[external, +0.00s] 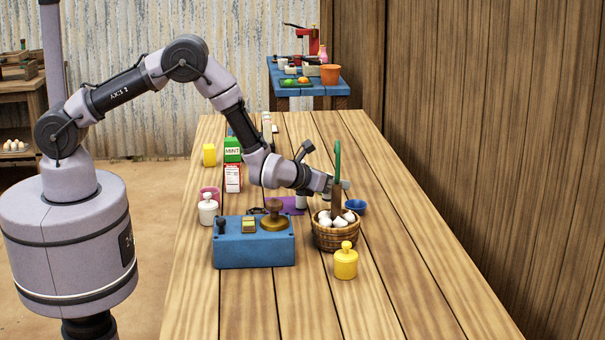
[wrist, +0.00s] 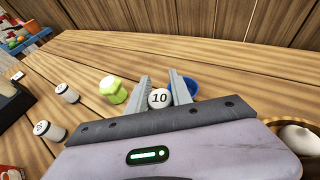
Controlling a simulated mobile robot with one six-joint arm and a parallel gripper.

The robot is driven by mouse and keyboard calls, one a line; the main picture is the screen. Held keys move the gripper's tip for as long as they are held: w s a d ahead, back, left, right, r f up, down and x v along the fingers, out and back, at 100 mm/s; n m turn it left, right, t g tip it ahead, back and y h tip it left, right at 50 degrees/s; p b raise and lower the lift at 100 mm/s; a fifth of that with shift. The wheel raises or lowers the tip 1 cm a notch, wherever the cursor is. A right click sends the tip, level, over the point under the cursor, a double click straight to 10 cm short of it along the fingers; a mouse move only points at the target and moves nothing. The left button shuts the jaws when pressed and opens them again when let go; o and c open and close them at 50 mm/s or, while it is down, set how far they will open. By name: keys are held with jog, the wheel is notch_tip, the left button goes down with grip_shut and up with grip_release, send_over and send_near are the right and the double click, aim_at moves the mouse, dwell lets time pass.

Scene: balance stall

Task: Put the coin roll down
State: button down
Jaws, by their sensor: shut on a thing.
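My gripper (wrist: 161,85) is shut on a white coin roll (wrist: 158,98), whose round end reads 10 in the wrist view. The roll sits between the two grey fingers. Two more white rolls, a far one (wrist: 67,92) and a near one with a number (wrist: 48,131), are on the table at the left of the wrist view. How far the held roll is from the table is unclear.
A blue bowl (wrist: 184,86) is just beyond the fingers. A green jar (wrist: 112,88) stands left of them. The table's right side (external: 410,240) is clear.

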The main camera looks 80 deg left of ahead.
jog(key=w, duration=0.2)
jog(key=w+a+b, duration=0.1)
jog(key=w, duration=0.2)
jog(key=w+f, duration=0.1)
jog(key=w, duration=0.1)
jog(key=shift+w+a, duration=0.15)
jog(key=shift+w, duration=0.2)
notch_tip(320, 180, down, 4)
jog(key=shift+r+b, duration=0.2)
jog(key=shift+b, duration=0.95)
jog(key=shift+r, duration=0.2)
jog(key=shift+f, duration=0.1)
jog(key=c, duration=1.1)
grip_release()
jog(key=shift+c, duration=0.2)
